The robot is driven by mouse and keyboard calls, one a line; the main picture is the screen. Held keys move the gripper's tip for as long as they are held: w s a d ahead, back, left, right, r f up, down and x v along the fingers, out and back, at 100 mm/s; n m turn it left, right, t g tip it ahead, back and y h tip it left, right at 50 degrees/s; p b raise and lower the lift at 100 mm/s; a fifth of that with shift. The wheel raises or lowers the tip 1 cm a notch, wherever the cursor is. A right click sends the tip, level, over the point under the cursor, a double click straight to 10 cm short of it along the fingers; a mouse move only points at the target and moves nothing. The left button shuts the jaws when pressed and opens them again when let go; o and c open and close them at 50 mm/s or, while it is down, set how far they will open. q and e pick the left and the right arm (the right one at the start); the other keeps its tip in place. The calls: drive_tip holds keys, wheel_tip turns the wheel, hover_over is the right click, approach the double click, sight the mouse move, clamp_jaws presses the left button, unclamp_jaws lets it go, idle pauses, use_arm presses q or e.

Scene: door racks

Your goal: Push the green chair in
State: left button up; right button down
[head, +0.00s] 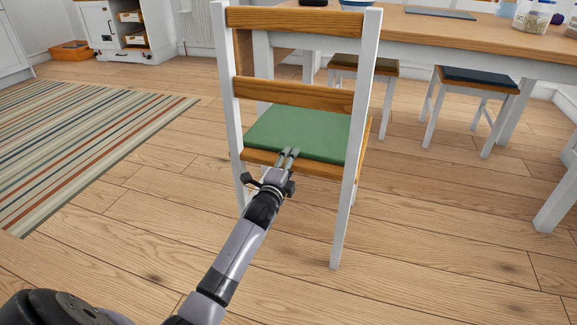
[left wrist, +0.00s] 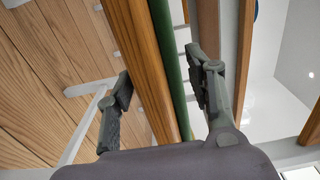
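The green chair has a white frame, wooden back slats (head: 293,92) and a green seat cushion (head: 300,130). It stands upright, its back towards me, at the near side of the table. My left gripper (head: 288,153) is at the rear edge of the seat, below the lower back slat. In the left wrist view its two fingers (left wrist: 160,92) are spread apart, with the wooden seat edge (left wrist: 166,60) and green cushion (left wrist: 170,55) showing between them. I cannot tell whether they touch the chair. My right gripper is out of view.
The wooden table (head: 420,28) stands beyond the chair, with a jar (head: 535,14) on top. A striped rug (head: 85,135) lies left. The floor between is clear.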

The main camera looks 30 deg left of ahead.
use_arm(q)
clamp_jaws()
idle(0.4)
